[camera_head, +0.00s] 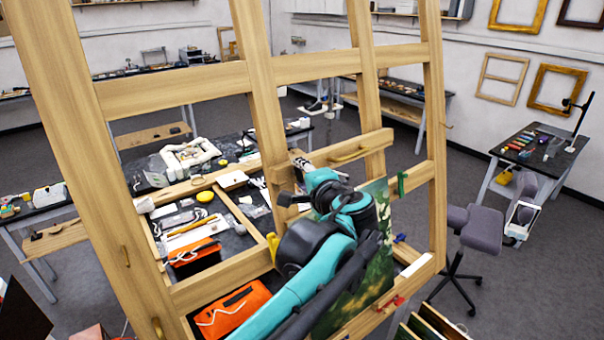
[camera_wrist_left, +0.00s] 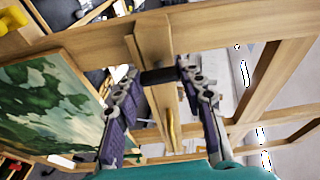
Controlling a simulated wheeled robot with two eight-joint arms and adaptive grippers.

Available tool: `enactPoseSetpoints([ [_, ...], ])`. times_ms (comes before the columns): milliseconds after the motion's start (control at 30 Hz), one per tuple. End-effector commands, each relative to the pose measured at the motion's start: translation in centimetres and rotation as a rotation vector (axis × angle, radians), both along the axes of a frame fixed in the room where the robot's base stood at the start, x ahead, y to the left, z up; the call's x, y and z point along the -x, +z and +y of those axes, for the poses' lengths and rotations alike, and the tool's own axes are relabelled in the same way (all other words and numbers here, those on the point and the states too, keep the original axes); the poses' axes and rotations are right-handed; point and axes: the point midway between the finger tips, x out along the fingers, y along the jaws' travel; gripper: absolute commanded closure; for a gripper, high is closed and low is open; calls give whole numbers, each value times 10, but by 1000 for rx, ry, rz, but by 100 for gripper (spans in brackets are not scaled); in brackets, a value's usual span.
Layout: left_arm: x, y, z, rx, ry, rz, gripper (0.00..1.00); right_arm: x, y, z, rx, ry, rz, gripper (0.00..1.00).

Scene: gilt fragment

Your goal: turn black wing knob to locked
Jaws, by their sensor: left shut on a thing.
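The black wing knob (camera_wrist_left: 158,77) shows in the left wrist view as a dark bar on a wooden upright of the easel. My left gripper (camera_wrist_left: 157,72) has one finger at each end of it and is shut on it. In the head view my left gripper (camera_head: 298,162) reaches to the easel's middle crossbar, and I cannot make out the knob there. The wooden easel (camera_head: 255,85) stands close in front of me. I cannot tell the knob's locked mark or exact angle. My right gripper is not in view.
A green landscape painting (camera_head: 372,265) rests on the easel right beside my left arm. Small clips, one green (camera_head: 402,183) and one yellow (camera_head: 273,246), sit near it. A cluttered worktable stands behind the easel. A grey chair (camera_head: 478,226) stands at right.

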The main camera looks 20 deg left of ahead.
Motion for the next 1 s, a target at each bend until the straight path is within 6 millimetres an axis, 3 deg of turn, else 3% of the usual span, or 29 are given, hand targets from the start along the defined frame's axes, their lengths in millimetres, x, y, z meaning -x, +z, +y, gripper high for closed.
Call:
enactPoseSetpoints([
  [1000, -2, 3, -1, -570, -268, 732, 90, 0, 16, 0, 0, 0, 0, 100],
])
